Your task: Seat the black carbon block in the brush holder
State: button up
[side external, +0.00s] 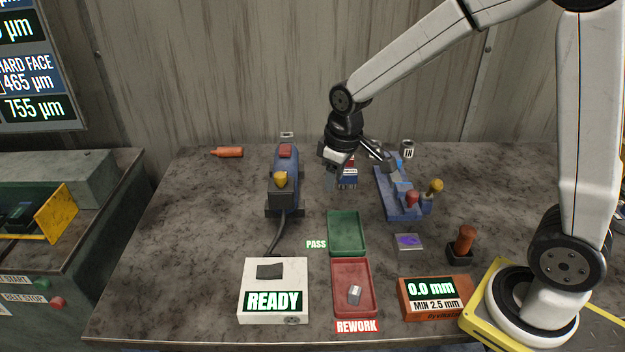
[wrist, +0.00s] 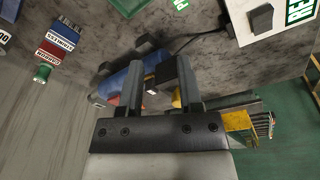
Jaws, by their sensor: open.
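A dark, flat-topped block (side external: 270,271) lies on the white READY box (side external: 300,280) in the side view; it also shows at the upper right of the wrist view (wrist: 262,18). It looks like the carbon block. A blue motor-like machine (side external: 286,165) with a red cap and a yellow knob stands left of my gripper; I cannot tell whether it contains the brush holder. My gripper (side external: 334,182) is open above the back middle of the bench, apart from the block. In the wrist view the machine's blue body (wrist: 120,80) lies beyond the fingers, which partly hide it.
A green PASS tray (side external: 347,220) and a red REWORK tray (side external: 367,310) holding a small grey piece stand at front middle. A blue fixture (side external: 397,206) with knobs stands right. An orange gauge box (side external: 435,310) and a brown-handled tool (side external: 465,240) are near my base.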

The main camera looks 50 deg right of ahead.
jog(key=s+f+m, duration=0.3)
jog(key=s+f, duration=0.1)
jog(key=s, duration=0.7)
jog(key=shift+s+t, duration=0.25)
jog(key=shift+t, duration=0.15)
